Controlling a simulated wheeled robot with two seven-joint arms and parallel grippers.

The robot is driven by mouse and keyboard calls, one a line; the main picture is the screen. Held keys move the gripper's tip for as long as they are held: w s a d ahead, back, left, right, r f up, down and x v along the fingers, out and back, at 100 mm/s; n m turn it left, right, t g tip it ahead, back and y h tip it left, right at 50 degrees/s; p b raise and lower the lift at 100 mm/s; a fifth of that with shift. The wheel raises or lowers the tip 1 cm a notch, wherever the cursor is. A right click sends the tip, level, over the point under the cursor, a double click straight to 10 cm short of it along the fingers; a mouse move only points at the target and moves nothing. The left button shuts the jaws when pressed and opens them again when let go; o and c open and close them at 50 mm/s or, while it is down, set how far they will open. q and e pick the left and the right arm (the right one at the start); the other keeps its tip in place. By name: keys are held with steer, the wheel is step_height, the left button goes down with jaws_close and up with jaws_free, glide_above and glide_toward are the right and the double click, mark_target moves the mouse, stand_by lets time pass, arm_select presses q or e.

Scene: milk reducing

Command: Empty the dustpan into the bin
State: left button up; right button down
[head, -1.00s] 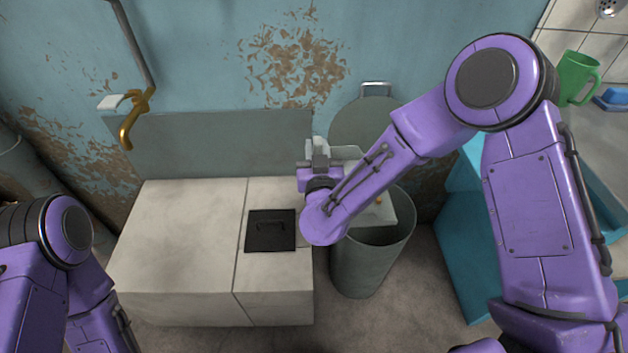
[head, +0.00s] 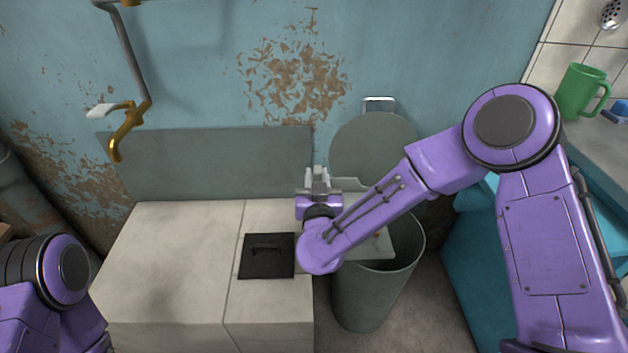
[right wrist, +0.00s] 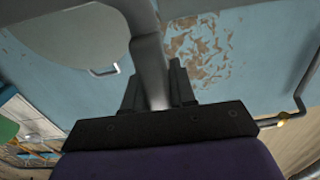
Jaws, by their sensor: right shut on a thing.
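The bin (head: 365,300) is a tall grey-green cylinder right of the white counter, with its round lid (head: 368,140) raised against the wall. The pale grey dustpan (head: 385,250) is over the bin's mouth, partly hidden by my right forearm. A small orange bit shows on it. My right gripper (head: 319,182) is shut on the dustpan's handle at the left of the bin. In the right wrist view, the grey handle (right wrist: 150,75) runs up from between the fingers, and the bin lid (right wrist: 75,35) shows behind. My left gripper is out of view; only part of that arm shows.
The white counter (head: 170,260) has a black square hatch (head: 267,256). A brass tap (head: 128,125) hangs on the wall at the left. A teal cabinet (head: 470,250) stands close right of the bin. A green mug (head: 580,92) is on the right worktop.

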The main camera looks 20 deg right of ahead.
steer(key=s+d+r+m+p, duration=0.2)
steer(key=d+r+m+p, duration=0.2)
steer(key=d+r+m, duration=0.3)
steer(key=d, duration=0.4)
steer(key=shift+s+r, duration=0.2)
steer(key=shift+s, duration=0.2)
stand_by(0.7)
stand_by(1.0)
